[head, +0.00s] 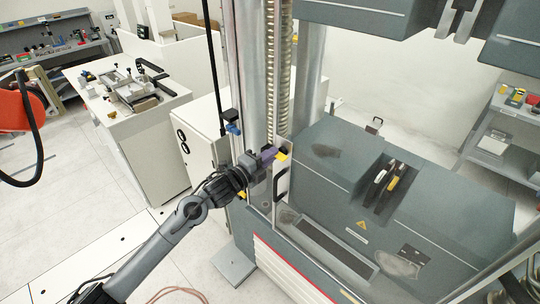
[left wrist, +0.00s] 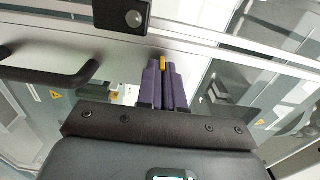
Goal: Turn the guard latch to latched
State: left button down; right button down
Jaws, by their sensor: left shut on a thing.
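The yellow guard latch (head: 282,156) is at the edge of the guard frame, beside the machine's column. In the left wrist view a small yellow part of it (left wrist: 162,62) shows between the purple fingertips. My left gripper (head: 268,155) reaches it from the left and is shut on it. The fingers hide most of the latch, so I cannot tell its exact angle. The guard's handle (head: 281,184) is just below the gripper; a dark handle (left wrist: 62,80) shows at the left in the left wrist view. My right gripper is not in view.
The grey testing machine (head: 335,160) fills the right side, with a slot holding a white and a yellow-marked piece. A black block with a round button (left wrist: 122,14) sits on the frame near the fingers. A white bench (head: 150,140) with fixtures stands at left.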

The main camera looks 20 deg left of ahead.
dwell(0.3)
pick_arm(q)
jog(key=c, duration=1.3)
grip_release()
jog(key=shift+b+v, duration=1.3)
jog(key=shift+v, duration=4.1)
